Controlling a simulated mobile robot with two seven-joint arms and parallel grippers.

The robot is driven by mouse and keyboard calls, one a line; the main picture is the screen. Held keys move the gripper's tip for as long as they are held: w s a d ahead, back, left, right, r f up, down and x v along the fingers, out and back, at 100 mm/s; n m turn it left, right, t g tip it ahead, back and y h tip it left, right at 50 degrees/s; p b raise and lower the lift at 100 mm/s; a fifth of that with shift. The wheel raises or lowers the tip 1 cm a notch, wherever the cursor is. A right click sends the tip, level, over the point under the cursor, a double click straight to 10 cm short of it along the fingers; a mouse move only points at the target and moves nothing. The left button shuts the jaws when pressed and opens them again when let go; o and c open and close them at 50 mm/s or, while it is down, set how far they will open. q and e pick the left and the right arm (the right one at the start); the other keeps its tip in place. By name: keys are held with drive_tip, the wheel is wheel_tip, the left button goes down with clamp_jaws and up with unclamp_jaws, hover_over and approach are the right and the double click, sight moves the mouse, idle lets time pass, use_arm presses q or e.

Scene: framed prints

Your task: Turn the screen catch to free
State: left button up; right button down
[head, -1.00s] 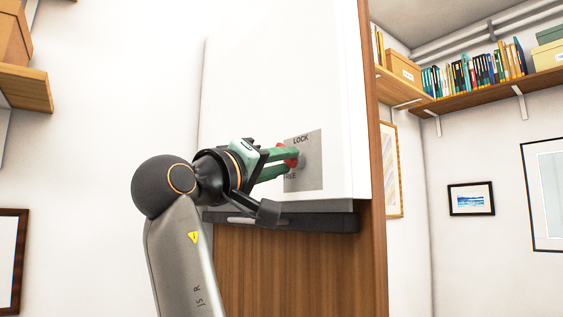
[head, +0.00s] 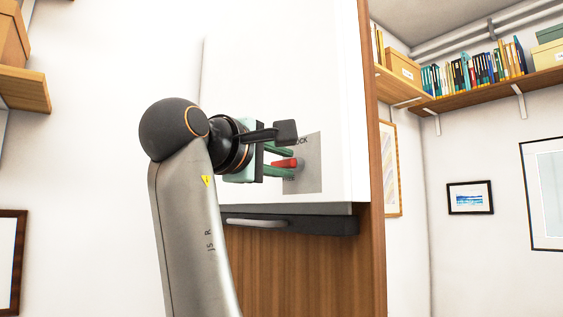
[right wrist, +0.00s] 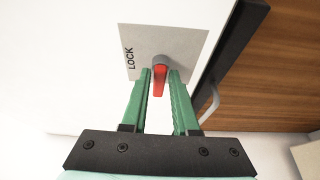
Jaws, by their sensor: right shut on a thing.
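The screen catch is a red lever (head: 285,162) on a grey plate (head: 312,170) fixed to the white panel. In the head view the lever lies about level, pointing left, with LOCK printed above it and the lower label mostly hidden by my finger. My right gripper (head: 278,162) is shut on the lever, one green finger above it and one below. In the right wrist view the red lever (right wrist: 159,82) lies between the two green fingers of my right gripper (right wrist: 160,76), with LOCK on the plate (right wrist: 180,42) to the left. My left gripper is not in view.
The white panel (head: 260,70) stands in front of a wooden upright (head: 375,240). A dark ledge with a grey handle (head: 257,222) runs under the panel. A shelf (head: 20,88) juts in at far left. Shelves with books (head: 475,70) and framed prints (head: 470,198) are at right.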

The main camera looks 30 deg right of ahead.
drive_tip(key=shift+r, duration=0.1)
idle(0.3)
drive_tip(key=c, duration=0.8)
unclamp_jaws()
drive_tip(key=shift+a, duration=0.1)
drive_tip(key=shift+s+a, duration=0.15)
drive_tip(key=shift+a, duration=0.1)
drive_tip(key=b+v, duration=0.2)
drive_tip(key=v, duration=0.9)
drive_tip(key=shift+s+a, duration=0.2)
drive_tip(key=shift+a, duration=0.1)
